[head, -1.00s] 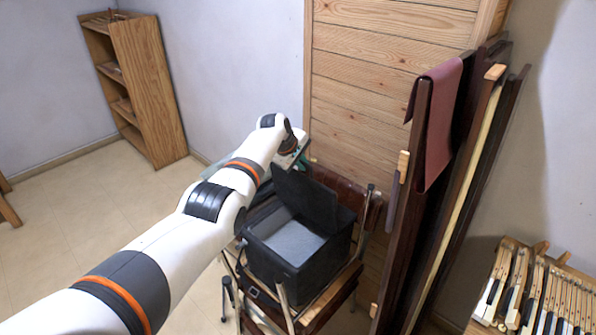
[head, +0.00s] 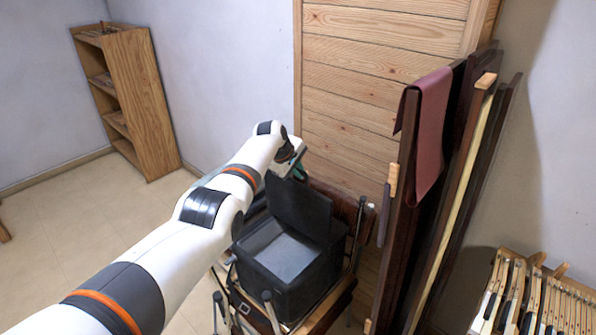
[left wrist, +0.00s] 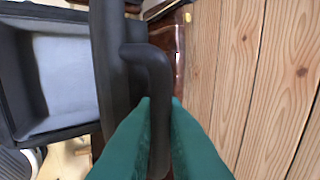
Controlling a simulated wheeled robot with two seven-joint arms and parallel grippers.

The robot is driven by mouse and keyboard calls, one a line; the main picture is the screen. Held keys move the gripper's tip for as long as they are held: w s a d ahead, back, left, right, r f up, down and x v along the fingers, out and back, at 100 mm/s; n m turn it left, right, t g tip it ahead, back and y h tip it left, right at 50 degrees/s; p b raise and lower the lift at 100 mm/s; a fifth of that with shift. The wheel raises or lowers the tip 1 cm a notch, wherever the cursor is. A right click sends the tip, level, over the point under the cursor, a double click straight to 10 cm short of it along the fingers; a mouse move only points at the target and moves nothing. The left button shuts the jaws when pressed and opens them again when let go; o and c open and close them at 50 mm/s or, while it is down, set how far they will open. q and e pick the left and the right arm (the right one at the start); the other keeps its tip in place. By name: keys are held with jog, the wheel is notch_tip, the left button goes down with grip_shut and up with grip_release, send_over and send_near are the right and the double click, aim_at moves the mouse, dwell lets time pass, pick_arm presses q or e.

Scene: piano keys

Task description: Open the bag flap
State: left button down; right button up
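The black bag (head: 262,272) with a pale grey inside stands on a chair; it also shows at the left of the left wrist view (left wrist: 22,88). Its black flap (head: 303,212) stands up at the far side, so the opening is uncovered. My left gripper (head: 298,170) is at the flap's upper edge. In the left wrist view its green fingers (left wrist: 161,103) are closed around a black bent handle (left wrist: 158,75) on the flap, one finger on each side. My arm hides part of the bag's left side. My right gripper is not in view.
A wooden chair (head: 322,308) holds the bag. Dark upright panels with a red cloth (head: 430,135) stand to the right. A plank wall (head: 350,90) is close behind. Piano keys (head: 535,300) lie at lower right. A wooden shelf (head: 150,125) stands far left, with clear floor before it.

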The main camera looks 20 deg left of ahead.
pick_arm(q)
jog(key=c, duration=1.5)
grip_release()
jog(key=shift+f, duration=0.1)
jog(key=shift+c, duration=0.2)
jog(key=shift+s+a+r+p, duration=0.15)
jog(key=shift+s+r+p, duration=0.1)
jog(key=shift+r+p, duration=0.4)
jog(key=shift+p+v, duration=0.45)
jog(key=shift+v, duration=0.5)
jog(key=b+v, duration=0.1)
jog(key=v, duration=0.7)
jog(key=shift+s+r, duration=0.25)
jog(key=shift+s, duration=0.05)
